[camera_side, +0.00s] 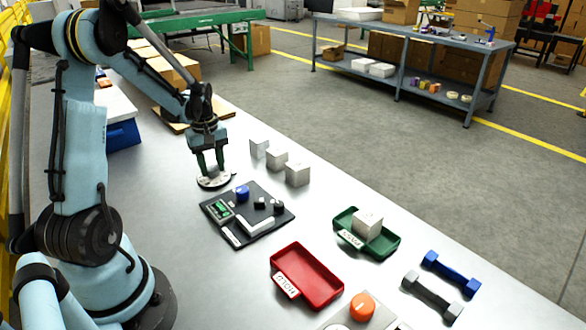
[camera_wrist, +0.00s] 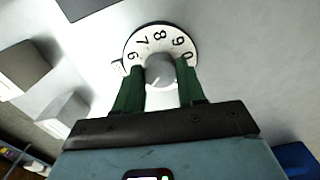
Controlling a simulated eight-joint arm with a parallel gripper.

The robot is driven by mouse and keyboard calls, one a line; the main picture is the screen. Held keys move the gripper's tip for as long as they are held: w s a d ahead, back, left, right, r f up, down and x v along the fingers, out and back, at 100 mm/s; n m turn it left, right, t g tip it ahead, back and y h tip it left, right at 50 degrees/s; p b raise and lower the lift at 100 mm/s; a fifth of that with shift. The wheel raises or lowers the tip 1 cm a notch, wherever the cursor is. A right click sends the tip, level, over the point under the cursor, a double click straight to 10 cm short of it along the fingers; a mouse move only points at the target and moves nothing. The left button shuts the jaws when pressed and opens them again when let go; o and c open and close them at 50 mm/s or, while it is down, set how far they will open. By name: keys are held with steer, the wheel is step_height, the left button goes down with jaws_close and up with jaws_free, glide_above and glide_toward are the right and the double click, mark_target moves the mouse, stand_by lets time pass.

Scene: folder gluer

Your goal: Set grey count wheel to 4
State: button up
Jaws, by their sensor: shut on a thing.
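The grey count wheel is a round grey knob (camera_wrist: 160,70) on a white dial (camera_wrist: 148,48) with black digits. In the wrist view, 6, 7, 8, 9 and 0 show around its far side; the remaining digits are hidden by my gripper. A pale line shows on the knob's near side. A small white tab (camera_wrist: 117,66) sits at the dial's left edge. My gripper (camera_wrist: 160,78) has its green fingers on both sides of the knob, shut on it. In the side view, my gripper (camera_side: 211,167) points down over the white dial (camera_side: 215,182) on the table.
A black panel (camera_side: 270,234) with a blue knob (camera_side: 242,193) lies just in front of the dial. Several white boxes (camera_side: 277,160) stand to its right. A red tray (camera_side: 322,276), green tray (camera_side: 385,244) and dumbbells (camera_side: 450,268) are farther off.

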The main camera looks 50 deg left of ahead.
mark_target(212, 168)
stand_by(0.3)
steer(key=o, duration=1.1)
steer(key=shift+c, duration=0.2)
step_height(212, 168, up, 12)
steer(key=shift+r, duration=0.1)
steer(key=s+d+m+t, duration=0.1)
steer(key=d+m+t, duration=0.6)
steer(key=d+m, duration=0.9)
steer(key=d, duration=1.1)
